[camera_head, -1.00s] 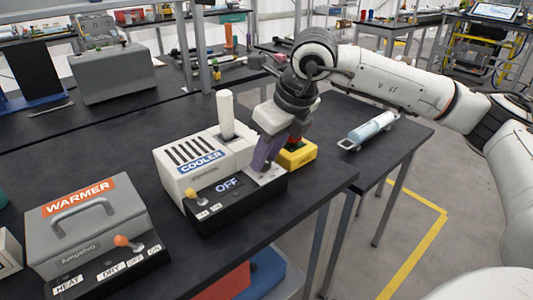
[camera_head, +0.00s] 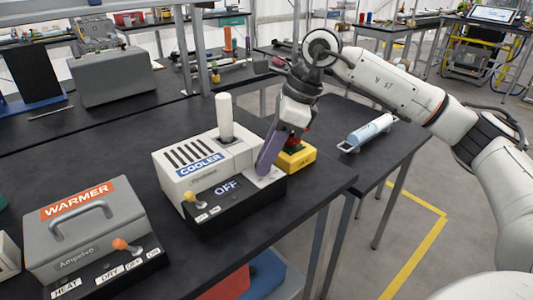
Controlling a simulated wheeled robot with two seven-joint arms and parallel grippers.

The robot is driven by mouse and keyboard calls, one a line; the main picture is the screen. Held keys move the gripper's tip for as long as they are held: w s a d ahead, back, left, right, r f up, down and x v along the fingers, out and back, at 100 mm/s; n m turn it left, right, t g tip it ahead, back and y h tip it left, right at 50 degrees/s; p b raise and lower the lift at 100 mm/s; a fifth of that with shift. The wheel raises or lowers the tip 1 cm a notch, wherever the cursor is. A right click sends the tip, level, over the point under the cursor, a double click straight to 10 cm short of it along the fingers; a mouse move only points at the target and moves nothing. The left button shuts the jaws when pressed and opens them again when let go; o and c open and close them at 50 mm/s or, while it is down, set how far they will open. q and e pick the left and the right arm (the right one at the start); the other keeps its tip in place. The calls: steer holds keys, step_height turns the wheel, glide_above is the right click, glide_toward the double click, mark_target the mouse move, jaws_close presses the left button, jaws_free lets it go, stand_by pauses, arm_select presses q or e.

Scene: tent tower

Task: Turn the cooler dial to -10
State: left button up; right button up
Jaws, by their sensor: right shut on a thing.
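The cooler (camera_head: 200,170) is a white box with dark slots, a blue COOLER label and a white cylinder standing in its top. Its black front panel has a display (camera_head: 227,187) reading OFF and a small yellow-tipped lever (camera_head: 190,197) at the left. My right gripper (camera_head: 265,171) reaches down at the right end of this panel, its purple-grey fingers shut on the dial. The fingers hide the dial, so its setting cannot be read. My left gripper is not in view.
A yellow block with a red top (camera_head: 297,158) stands close to the right of my gripper. The grey warmer (camera_head: 88,228) with orange-tipped lever sits at the left.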

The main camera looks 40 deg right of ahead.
steer(key=shift+w+r+n, duration=0.1)
steer(key=shift+n, duration=0.7)
steer(key=shift+n+g+y+p, duration=0.4)
steer(key=shift+n+g+p, duration=0.25)
steer(key=shift+n, duration=0.45)
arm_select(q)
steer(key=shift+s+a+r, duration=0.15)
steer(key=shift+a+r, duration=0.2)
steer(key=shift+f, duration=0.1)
arm_select(e)
steer(key=shift+n, duration=0.3)
steer(key=o, duration=0.9)
steer(key=shift+o, duration=0.6)
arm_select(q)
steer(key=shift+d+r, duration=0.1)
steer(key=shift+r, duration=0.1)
arm_select(e)
steer(key=shift+d, duration=0.1)
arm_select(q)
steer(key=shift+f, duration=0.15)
